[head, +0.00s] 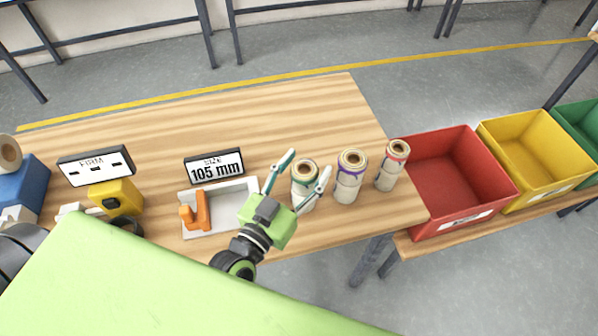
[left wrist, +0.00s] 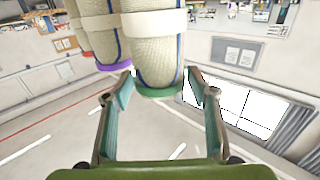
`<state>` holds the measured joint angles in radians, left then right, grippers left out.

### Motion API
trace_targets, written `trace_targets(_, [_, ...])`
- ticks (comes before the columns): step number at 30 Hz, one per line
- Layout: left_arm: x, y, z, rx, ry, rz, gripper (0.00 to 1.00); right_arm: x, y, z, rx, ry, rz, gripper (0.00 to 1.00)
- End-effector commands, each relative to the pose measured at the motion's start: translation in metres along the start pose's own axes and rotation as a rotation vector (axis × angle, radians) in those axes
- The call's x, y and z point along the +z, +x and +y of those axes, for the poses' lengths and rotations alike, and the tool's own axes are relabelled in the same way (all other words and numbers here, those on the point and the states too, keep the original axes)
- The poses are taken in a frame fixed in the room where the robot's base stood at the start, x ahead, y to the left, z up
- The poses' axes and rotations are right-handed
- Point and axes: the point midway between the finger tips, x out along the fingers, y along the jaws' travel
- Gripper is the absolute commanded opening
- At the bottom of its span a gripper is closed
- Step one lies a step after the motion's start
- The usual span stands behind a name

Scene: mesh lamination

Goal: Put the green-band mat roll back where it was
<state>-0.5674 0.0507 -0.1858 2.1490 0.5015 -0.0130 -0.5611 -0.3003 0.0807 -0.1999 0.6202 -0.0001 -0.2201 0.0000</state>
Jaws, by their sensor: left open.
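The green-band mat roll (head: 304,174) is a cream mesh roll with a green band at its top end and a pale strap around it. It appears to stand upright on the table, first in a row of three rolls. My left gripper (head: 309,163) is open, with one finger on either side of this roll. In the left wrist view the green-banded end (left wrist: 160,92) lies between the open fingertips (left wrist: 160,78); I cannot tell whether they touch it. The gripper hides part of the roll's lower left side. My right gripper is not in view.
A purple-band roll (head: 350,176) stands close to the right, then a red-band roll (head: 393,165) near the table's right edge. A "105 mm" sign (head: 214,168) and a white tray (head: 220,219) with an orange tool are left. A red bin (head: 460,175) stands beyond the edge.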

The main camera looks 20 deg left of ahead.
Motion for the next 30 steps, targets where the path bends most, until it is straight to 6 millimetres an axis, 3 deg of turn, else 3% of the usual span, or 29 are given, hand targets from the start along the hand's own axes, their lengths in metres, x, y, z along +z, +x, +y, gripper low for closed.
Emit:
trace_targets(5, [0.001,-0.015,0.000,0.001,0.001,-0.004,0.53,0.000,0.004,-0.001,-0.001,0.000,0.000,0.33])
trace_targets(19, [0.001,-0.099,0.001,0.002,-0.001,-0.005,0.53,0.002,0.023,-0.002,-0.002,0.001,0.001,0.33])
trace_targets(24, [0.000,-0.114,0.000,0.001,0.000,-0.002,0.53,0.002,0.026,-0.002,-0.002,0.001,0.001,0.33])
trace_targets(30, [-0.002,-0.120,0.000,0.000,-0.001,0.001,0.53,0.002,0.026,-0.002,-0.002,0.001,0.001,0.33])
